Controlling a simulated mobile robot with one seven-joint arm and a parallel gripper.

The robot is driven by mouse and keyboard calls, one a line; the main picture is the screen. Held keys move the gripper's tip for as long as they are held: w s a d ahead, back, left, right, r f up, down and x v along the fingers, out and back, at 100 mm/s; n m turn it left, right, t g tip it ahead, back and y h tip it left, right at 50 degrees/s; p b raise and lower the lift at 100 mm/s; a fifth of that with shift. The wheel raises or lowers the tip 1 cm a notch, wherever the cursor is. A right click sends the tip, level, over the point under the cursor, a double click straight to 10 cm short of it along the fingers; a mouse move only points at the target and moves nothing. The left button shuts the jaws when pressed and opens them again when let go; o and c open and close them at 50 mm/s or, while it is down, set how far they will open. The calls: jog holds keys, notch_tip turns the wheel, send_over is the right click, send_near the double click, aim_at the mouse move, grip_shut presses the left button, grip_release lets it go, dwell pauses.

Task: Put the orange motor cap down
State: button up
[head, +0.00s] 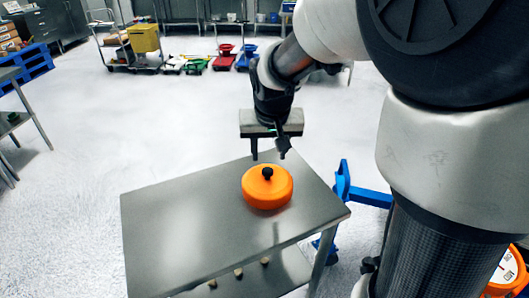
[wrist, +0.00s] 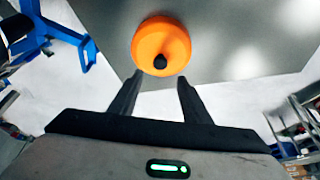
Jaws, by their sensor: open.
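The orange motor cap (head: 267,190) sits on the grey metal table (head: 180,225) near its far right part, with its black knob on top. In the wrist view the cap (wrist: 160,42) lies just beyond my fingertips, on the table top (wrist: 230,30). My gripper (head: 269,155) is open and empty, above and slightly behind the cap. Its two fingers (wrist: 156,85) are apart in the wrist view, with nothing between them. The cap looks upright and apart from the fingers.
A lower shelf (head: 240,280) with small pieces is under the table. A blue frame (head: 365,195) stands right of the table. An orange dial (head: 507,270) is at the lower right. Carts (head: 145,40) stand far back. The table's left part is bare.

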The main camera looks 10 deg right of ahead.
jog(key=s+r+n, duration=0.1)
jog(key=s+r, duration=0.3)
jog(key=s, duration=0.6)
jog(key=s+r+t, duration=0.1)
jog(key=s+r, duration=0.3)
jog(key=s, duration=0.7)
jog(key=shift+s+d+r+n+y, duration=0.2)
jog(key=shift+d+r+n+y, duration=0.1)
jog(key=shift+d+n+y, duration=0.1)
jog(key=shift+c, duration=1.4)
jog(key=shift+d+r, duration=0.1)
jog(key=shift+c, duration=0.2)
